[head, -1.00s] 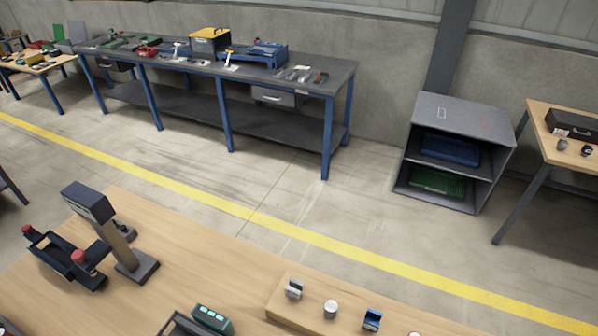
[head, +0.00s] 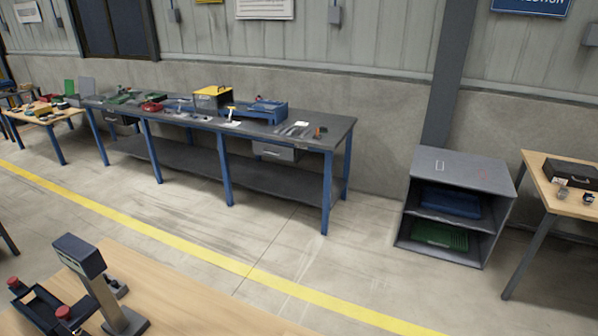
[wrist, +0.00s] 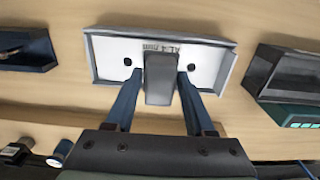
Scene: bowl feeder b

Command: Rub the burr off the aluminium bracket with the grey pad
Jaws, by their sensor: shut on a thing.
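In the wrist view my gripper (wrist: 157,84) has its two blue fingers shut on the grey pad (wrist: 160,74), a dark grey block. Beyond it lies the aluminium bracket (wrist: 206,62), a pale plate with raised grey edges, two dark holes and printed lettering, on the wooden bench. The pad overlaps the middle of the bracket in this view and covers part of the lettering. I cannot tell whether pad and bracket touch. No burr can be made out. Neither the gripper nor the bracket shows in the head view.
Beside the bracket are a dark tray (wrist: 22,52) at left and a dark holder with a green-fronted device (wrist: 298,118) at right. In the head view, a dark post-like device (head: 92,278) stands on the near bench (head: 190,300). A long workbench (head: 310,136) stands beyond clear floor.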

